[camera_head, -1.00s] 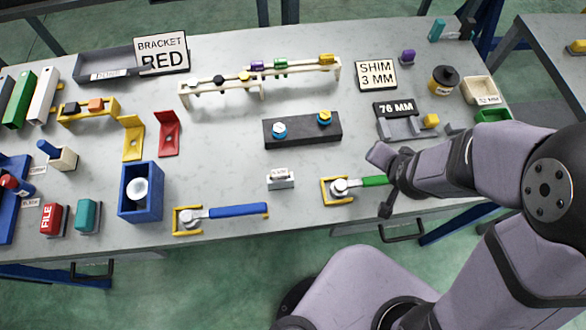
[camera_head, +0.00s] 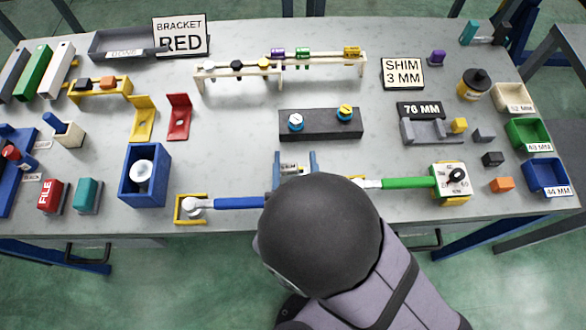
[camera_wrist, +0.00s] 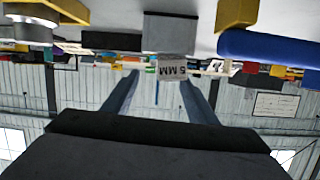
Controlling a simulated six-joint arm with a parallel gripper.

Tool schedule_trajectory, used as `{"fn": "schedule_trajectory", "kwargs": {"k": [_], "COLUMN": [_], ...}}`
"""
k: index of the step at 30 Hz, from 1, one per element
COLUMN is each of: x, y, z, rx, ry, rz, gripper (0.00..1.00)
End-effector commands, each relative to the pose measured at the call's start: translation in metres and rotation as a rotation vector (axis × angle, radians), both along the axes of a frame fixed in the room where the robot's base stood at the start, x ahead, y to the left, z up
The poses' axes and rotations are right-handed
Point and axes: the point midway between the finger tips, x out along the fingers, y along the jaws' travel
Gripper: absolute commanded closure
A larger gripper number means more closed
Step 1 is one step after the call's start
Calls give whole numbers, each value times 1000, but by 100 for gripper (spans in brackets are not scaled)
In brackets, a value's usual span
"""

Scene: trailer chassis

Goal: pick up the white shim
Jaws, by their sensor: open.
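A small grey block with a pale, labelled piece (camera_head: 291,169) stands near the front middle of the table. In the wrist view, which looks upside down, its white label (camera_wrist: 172,70) reads 5 MM beside the grey block (camera_wrist: 170,32). I cannot tell whether this piece is the white shim. My gripper (camera_head: 295,158) is open, with one blue finger on each side of the labelled piece. In the wrist view, my gripper (camera_wrist: 158,78) shows the label between the fingertips, with no clear contact. My own arm hides the area just in front.
A blue-handled tool (camera_head: 238,203) lies close at left and a green-handled tool (camera_head: 408,183) at right. A dark block with blue and yellow knobs (camera_head: 322,124) stands behind. The SHIM 3 MM sign (camera_head: 402,73) stands at back right. Bare table lies left of the dark block.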

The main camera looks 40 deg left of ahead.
Motion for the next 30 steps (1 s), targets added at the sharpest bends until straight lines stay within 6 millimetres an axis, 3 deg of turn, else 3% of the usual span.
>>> {"fn": "schedule_trajectory", "kwargs": {"k": [1,8,24,30], "x": [-7,-13,20,23], "y": [-5,-5,26,31], "z": [-13,-17,-25,-27], "rx": [-48,-70,-55,-53], "ry": [-4,-24,-24,-24], "rz": [23,45,34,37], "gripper": [47,47,47,47]}}
